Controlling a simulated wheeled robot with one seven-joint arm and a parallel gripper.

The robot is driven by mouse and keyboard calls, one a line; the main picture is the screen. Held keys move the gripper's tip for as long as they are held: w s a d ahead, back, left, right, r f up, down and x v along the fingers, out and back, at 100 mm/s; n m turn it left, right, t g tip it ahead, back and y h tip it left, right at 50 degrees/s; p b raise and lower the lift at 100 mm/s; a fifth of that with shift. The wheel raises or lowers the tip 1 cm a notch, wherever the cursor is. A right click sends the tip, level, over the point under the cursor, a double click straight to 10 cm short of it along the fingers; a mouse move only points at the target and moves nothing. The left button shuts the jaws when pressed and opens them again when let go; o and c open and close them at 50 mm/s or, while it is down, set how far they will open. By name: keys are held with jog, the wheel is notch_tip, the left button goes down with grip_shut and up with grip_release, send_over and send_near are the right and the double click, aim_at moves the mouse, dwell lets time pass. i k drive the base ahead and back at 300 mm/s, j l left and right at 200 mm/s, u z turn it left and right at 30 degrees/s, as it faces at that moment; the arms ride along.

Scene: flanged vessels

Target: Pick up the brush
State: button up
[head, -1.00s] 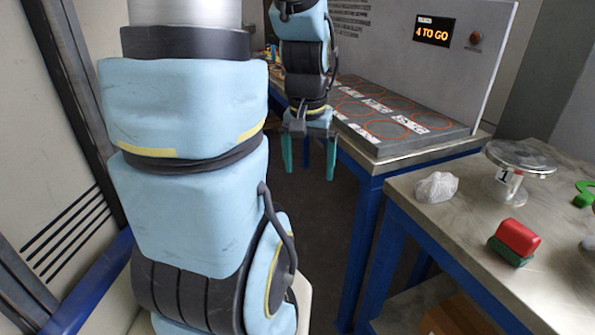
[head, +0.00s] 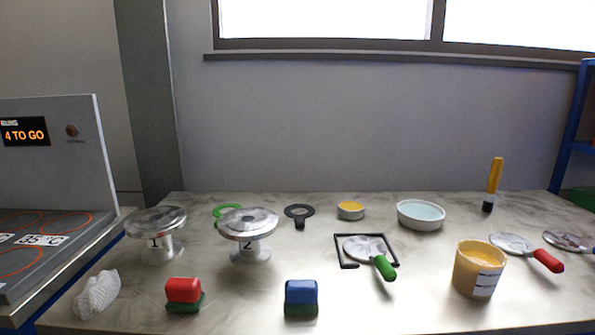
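A brush-like tool (head: 493,184) with a yellow-orange handle and a dark lower end stands upright, leaning slightly, at the back right of the table (head: 400,310). Its bristles are too small to make out. A red block with a green underside (head: 183,294) and a blue block with a green underside (head: 301,297) sit at the front; I cannot tell whether they are sponges or scrubbing brushes. My gripper is not in the current view.
Flanged vessels 1 (head: 157,232) and 2 (head: 249,235) stand at left. A yellow tub (head: 478,272), a white bowl (head: 421,214), a green-handled disc tool (head: 370,254) and a red-handled one (head: 525,251) occupy the right. A crumpled white item (head: 96,295) lies front left.

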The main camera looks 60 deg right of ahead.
aim_at(497, 162)
jog(key=z, duration=2.3)
jog(key=k, duration=0.1)
jog(key=k+u, duration=0.3)
jog(key=k+j+u, duration=0.15)
jog(key=u, duration=0.2)
jog(key=l+u, duration=0.5)
jog(key=l, duration=0.15)
jog(key=k+l+u, duration=0.15)
jog(key=l+u, duration=0.3)
jog(key=l, duration=0.2)
jog(key=k+l, duration=0.1)
jog(key=l, duration=0.35)
jog(key=k+l, duration=0.1)
jog(key=l, duration=0.85)
jog(key=k+l, duration=0.15)
jog(key=l, duration=0.35)
jog(key=k+l, duration=0.1)
jog(key=l, duration=0.35)
jog(key=k+l, duration=0.1)
jog(key=l, duration=0.4)
